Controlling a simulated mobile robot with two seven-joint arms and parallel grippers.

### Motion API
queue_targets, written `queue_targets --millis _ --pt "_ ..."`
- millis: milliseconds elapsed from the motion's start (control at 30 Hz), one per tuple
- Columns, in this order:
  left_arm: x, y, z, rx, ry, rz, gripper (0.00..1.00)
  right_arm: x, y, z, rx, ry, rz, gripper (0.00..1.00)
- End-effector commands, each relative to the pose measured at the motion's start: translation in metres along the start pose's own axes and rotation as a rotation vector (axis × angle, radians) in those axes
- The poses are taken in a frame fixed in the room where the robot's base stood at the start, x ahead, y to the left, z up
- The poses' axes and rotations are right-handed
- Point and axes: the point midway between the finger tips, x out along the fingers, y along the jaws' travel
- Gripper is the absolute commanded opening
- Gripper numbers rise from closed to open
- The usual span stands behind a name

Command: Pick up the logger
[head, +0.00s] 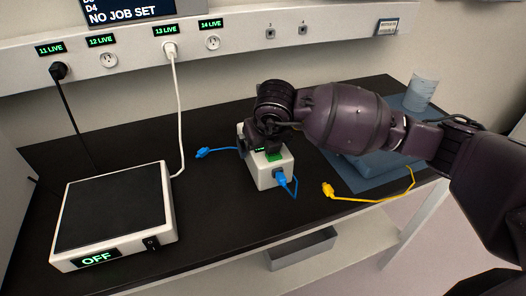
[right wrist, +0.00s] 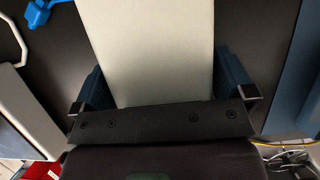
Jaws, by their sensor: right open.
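A small white box (head: 264,174), which looks like the logger, sits on the dark bench top. It has a green patch on top and a blue plug in its front face. My right gripper (head: 262,143) is over the back part of the box and hides much of its top. In the right wrist view, the pale box (right wrist: 155,45) lies between the two blue fingers of my right gripper (right wrist: 167,88). The fingers are open, one at each side of the box. Whether they touch it is unclear. My left gripper is not in view.
A white device with a black top and an OFF display (head: 110,212) stands at left. A blue plug (head: 205,152) lies left of the box. A yellow cable (head: 345,196) lies at right by a blue mat (head: 340,172). A cup-like stack (head: 421,93) stands at back right.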

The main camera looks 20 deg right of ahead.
Motion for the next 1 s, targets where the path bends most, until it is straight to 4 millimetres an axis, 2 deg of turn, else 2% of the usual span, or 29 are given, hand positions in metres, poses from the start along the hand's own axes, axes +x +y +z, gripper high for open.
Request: queue_targets --millis 100,300,400,633,767,867,1000 --pt "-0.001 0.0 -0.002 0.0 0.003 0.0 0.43 -0.001 0.0 0.0 0.0 -0.001 0.0 1.0" --pt "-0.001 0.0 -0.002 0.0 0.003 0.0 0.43 -0.001 0.0 0.0 0.0 0.0 0.0 0.69" --pt "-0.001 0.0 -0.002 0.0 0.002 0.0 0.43 -0.002 0.0 0.001 0.0 -0.002 0.0 0.57" --pt "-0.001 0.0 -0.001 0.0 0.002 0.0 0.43 -0.003 0.0 0.001 0.0 -0.002 0.0 0.57" --pt "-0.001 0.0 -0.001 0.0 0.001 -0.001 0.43 -0.011 0.0 0.005 0.001 -0.003 0.0 0.57" --pt "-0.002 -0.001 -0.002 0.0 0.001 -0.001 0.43 -0.024 0.0 0.011 0.001 -0.006 0.0 0.57" --pt "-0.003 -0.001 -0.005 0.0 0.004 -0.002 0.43 -0.053 0.0 0.023 0.0 -0.008 0.001 0.57"
